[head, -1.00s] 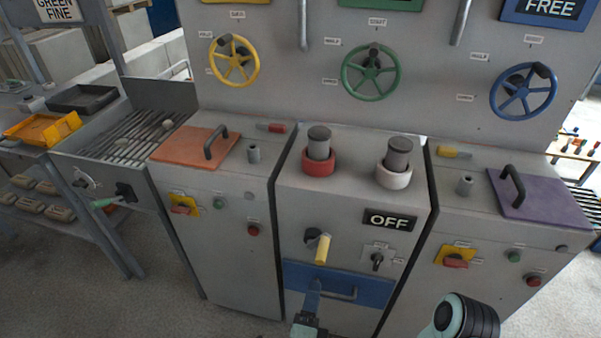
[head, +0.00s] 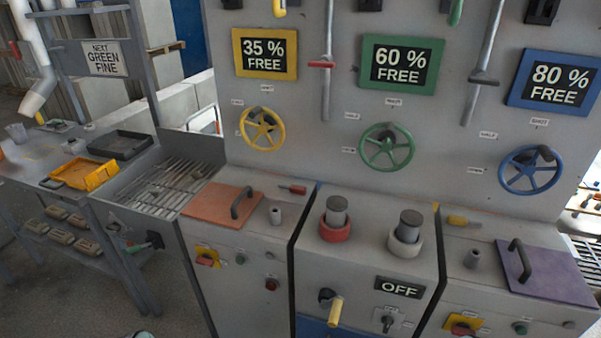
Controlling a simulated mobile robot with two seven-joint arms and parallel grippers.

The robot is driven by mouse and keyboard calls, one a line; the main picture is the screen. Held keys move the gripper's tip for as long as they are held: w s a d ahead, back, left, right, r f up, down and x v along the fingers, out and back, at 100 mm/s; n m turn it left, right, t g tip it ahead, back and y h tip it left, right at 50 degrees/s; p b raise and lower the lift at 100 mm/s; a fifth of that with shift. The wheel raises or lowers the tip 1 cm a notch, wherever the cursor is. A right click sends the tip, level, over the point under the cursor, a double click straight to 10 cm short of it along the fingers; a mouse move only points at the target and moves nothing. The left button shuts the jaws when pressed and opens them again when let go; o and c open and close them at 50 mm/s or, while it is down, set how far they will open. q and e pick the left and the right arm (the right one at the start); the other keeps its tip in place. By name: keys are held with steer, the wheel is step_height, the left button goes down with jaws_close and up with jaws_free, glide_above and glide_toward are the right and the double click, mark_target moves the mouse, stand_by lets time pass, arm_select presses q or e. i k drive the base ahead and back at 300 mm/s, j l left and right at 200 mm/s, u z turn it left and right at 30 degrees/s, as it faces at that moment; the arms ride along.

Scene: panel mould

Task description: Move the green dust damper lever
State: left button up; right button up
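A green handle (head: 456,12) shows at the top edge, right of the green 60 % FREE sign; its upper part is cut off. A second green handle (head: 137,247) sits low on the left machine's side, by a black block. I cannot tell from the frames which is the dust damper lever. Neither gripper is in view. Only a small pale piece, perhaps of my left arm, shows at the bottom edge.
The grey panel carries yellow, green (head: 387,147) and blue handwheels and two long vertical rods (head: 328,90). Below stand two capped posts (head: 407,228), an OFF sign (head: 399,287) and an orange lid (head: 222,203). Floor is open at lower left.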

mark_target(131, 250)
steer(key=u, duration=1.3)
steer(key=i+j+z, duration=0.2)
steer(key=i+j, duration=0.6)
